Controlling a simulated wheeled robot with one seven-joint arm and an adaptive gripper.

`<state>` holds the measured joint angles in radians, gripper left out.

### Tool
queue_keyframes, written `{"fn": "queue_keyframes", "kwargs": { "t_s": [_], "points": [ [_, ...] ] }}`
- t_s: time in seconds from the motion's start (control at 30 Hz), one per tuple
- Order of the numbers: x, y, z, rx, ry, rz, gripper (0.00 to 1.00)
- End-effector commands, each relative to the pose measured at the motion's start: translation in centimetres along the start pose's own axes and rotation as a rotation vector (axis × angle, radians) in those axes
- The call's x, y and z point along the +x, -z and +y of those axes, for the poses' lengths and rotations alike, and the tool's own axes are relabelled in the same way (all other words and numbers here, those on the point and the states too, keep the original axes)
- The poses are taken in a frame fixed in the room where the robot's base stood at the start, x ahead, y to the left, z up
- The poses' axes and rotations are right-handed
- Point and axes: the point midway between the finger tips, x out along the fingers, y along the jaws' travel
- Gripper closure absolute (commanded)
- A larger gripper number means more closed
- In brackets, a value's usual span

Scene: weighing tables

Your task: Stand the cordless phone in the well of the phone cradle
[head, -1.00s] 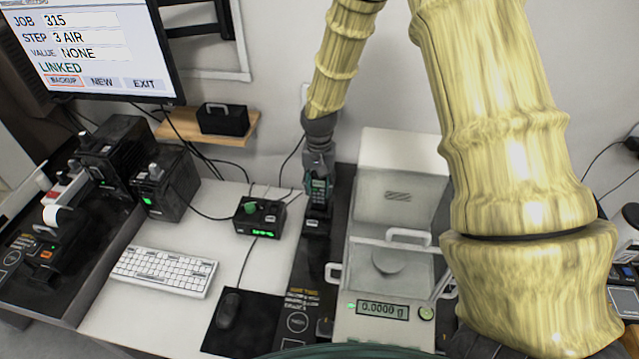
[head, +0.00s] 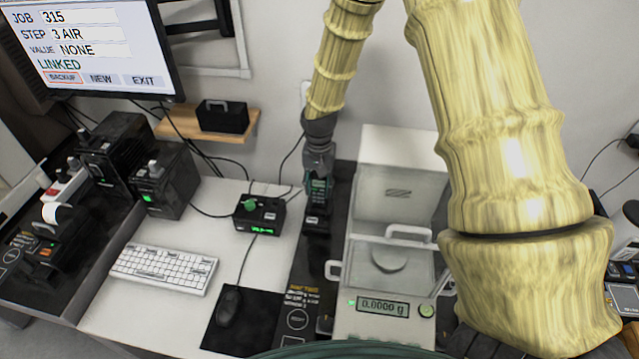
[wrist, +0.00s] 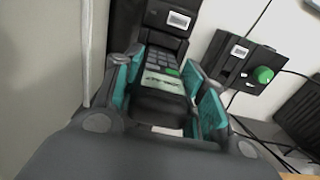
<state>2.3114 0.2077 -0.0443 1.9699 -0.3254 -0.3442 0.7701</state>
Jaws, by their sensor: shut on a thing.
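My gripper (head: 318,176) is shut on the cordless phone (head: 318,190), which it holds roughly upright over the dark strip beside the balance. In the wrist view the phone (wrist: 166,84), with grey keys and a pale display, sits between the teal finger pads of my gripper (wrist: 165,90). The phone cradle (head: 316,224) is a dark block with a white label, directly below the phone in the head view. In the wrist view the cradle (wrist: 165,20) lies just beyond the phone's keypad end. Its well is hidden, and I cannot tell whether the phone touches it.
A balance (head: 388,323) with a clear draft shield stands close to the right. A black box with a green knob (head: 258,215) is close on the left, with cables behind. A keyboard (head: 164,268) and mouse (head: 229,306) lie further left.

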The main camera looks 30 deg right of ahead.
Motion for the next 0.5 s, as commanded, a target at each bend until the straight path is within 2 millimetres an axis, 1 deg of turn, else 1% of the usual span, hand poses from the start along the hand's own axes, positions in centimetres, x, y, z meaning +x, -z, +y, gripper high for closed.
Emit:
{"fn": "queue_keyframes", "kwargs": {
  "t_s": [0.5],
  "points": [
    [0.58, 0.03, -0.01, 0.0, 0.0, 0.001, 0.88]
  ]
}}
